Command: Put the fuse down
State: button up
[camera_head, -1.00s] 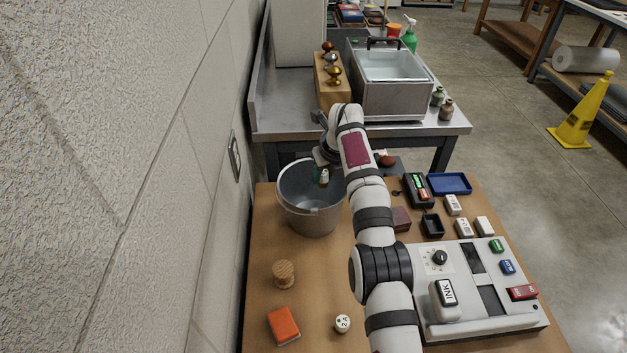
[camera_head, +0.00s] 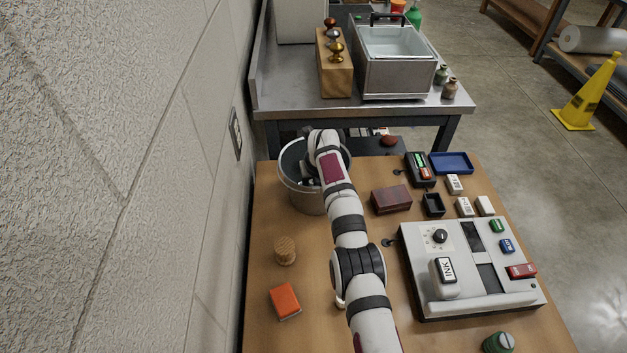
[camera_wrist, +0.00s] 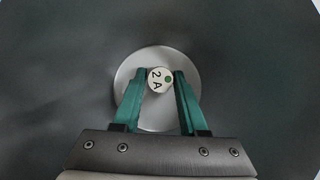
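The fuse (camera_wrist: 160,80), a small white round piece marked "2 A" with a green dot, sits between the teal fingertips of my gripper (camera_wrist: 160,75) in the wrist view. The fingers appear closed on its sides. A pale round floor shows beyond it, with dark grey wall all around. In the head view my gripper (camera_head: 309,180) is down inside the grey metal bucket (camera_head: 305,203) at the table's far left. My arm and the rim hide the fuse there. I cannot tell whether the fuse touches the bucket's floor.
On the wooden table are a cork (camera_head: 285,250), an orange block (camera_head: 285,301), a brown box (camera_head: 391,200) and a grey console (camera_head: 460,285). A pale edge shows beside my arm, mostly hidden. The wall stands close left. A metal bench (camera_head: 290,88) stands behind.

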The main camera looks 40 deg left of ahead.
jog(key=shift+o, duration=1.4)
